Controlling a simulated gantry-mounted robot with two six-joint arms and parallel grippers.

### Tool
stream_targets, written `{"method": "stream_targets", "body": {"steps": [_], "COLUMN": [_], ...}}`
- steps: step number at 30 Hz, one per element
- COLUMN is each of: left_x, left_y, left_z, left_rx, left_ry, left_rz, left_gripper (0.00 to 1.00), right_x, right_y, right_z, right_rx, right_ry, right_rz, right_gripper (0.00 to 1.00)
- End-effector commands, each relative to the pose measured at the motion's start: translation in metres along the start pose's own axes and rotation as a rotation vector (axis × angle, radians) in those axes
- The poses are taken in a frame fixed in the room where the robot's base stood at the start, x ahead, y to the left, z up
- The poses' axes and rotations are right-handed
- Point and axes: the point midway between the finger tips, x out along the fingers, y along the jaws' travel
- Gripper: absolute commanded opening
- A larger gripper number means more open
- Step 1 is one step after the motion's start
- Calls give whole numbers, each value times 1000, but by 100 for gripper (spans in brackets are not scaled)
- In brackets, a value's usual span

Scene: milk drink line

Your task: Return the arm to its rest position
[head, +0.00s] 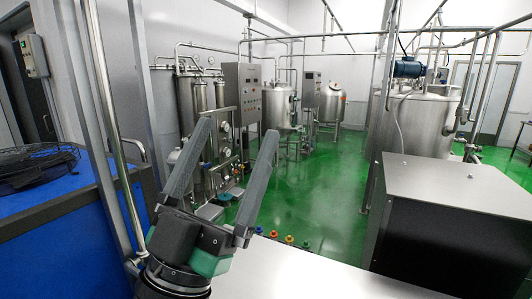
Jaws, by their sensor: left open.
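My left gripper (232,140) shows large in the lower left part of the head view. Its two long grey fingers point up and stand wide apart, with nothing between them. Its dark body with a green part is at the bottom of the view, over the left end of a pale work surface (310,275). My right gripper is not in view.
A steel-topped black box (455,187) stands at the right. A blue unit (60,240) and a vertical metal pipe (103,100) are at the left. Small coloured knobs (289,240) line the surface's far edge. Steel tanks (279,105) stand farther back on a green floor.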

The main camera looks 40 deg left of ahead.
Motion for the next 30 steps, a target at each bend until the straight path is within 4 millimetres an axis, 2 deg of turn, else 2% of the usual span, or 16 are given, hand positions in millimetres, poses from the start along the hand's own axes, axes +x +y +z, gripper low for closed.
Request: {"method": "stream_targets", "body": {"steps": [1,2,5,13,17,20,23,30], "left_x": [2,2,0,1,14,39,74,166], "left_y": [23,34,53,54,53,50,46,37], "left_z": [-17,-23,-32,-32,-43,-63,-91,-166], "left_rx": [-147,-212,-320,-330,-328,-327,-327,-326], "left_ry": [-3,-14,-34,-42,-42,-42,-42,-42], "left_rz": [72,109,176,183,182,182,181,181], "left_gripper": [96,96,96,96,96,96,96,96], "right_x": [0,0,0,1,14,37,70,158], "right_y": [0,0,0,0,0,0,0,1], "right_z": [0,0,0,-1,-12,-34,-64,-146], "right_rx": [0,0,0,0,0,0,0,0], "right_ry": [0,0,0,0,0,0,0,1], "right_rz": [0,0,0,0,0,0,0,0], "right_gripper": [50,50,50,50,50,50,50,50]}}
